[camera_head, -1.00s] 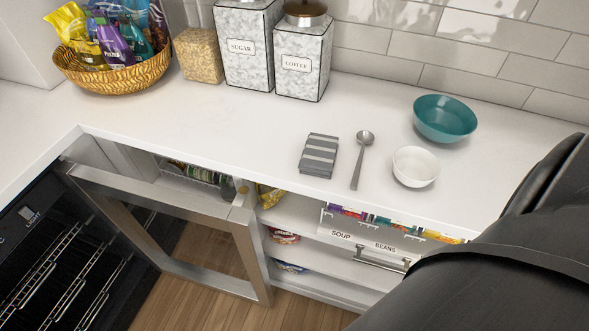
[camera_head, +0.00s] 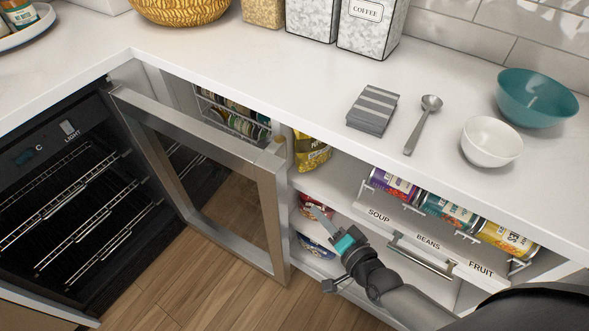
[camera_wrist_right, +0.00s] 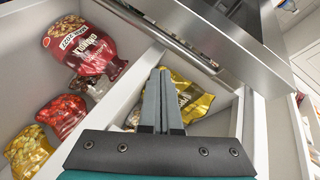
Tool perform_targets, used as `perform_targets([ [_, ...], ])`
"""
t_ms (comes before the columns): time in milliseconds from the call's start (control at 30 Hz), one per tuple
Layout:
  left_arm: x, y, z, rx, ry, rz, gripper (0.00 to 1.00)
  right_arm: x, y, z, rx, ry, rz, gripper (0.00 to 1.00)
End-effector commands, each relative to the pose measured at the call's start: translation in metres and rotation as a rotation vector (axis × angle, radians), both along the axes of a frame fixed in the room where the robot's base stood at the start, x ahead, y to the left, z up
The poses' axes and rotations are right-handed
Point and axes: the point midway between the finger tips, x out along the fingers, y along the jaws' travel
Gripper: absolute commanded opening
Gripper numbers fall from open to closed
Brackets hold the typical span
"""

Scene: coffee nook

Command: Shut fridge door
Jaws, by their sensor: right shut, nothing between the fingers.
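The fridge door (camera_head: 275,225), a steel frame around a glass pane, stands wide open and juts out from the counter front. The dark fridge interior (camera_head: 60,200) with wire racks is exposed to its left. My right gripper (camera_head: 316,212) is shut and empty, just right of the door's free edge and in front of the open snack shelves. In the right wrist view my closed fingers (camera_wrist_right: 162,80) point over the shelves, and a steel frame (camera_wrist_right: 235,45), seemingly the door's, crosses the upper right. I cannot tell whether the fingers touch anything. My left gripper is out of view.
Snack bags (camera_head: 312,152) sit on the shelves right of the door. A pulled-out can drawer (camera_head: 400,225) with a bar handle is close to my right arm. The counter above holds a teal bowl (camera_head: 535,98), a white bowl (camera_head: 491,142) and a spoon (camera_head: 420,125). Wooden floor (camera_head: 185,280) is clear in front.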

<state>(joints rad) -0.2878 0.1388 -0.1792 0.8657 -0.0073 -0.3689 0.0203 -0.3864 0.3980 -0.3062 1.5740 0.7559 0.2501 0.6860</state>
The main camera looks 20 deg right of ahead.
Motion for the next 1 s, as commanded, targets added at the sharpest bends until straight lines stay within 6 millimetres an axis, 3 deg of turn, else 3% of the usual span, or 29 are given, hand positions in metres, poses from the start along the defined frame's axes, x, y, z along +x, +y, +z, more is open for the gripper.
perform_targets([
  [33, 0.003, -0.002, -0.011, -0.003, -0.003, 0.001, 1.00, 0.007, 0.002, 0.016, 0.105, -0.051, -0.019, 0.00],
  [133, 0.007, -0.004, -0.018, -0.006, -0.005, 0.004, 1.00, 0.016, 0.004, 0.049, 0.291, -0.119, -0.051, 0.00],
  [300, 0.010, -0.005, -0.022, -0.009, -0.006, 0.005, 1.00, 0.020, 0.006, 0.078, 0.456, -0.166, -0.069, 0.00],
  [467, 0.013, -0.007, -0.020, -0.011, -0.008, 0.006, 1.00, 0.029, 0.007, 0.082, 0.480, -0.173, -0.074, 0.00],
  [1000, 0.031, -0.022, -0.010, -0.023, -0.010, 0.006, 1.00, 0.108, 0.022, 0.081, 0.476, -0.171, -0.075, 0.00],
])
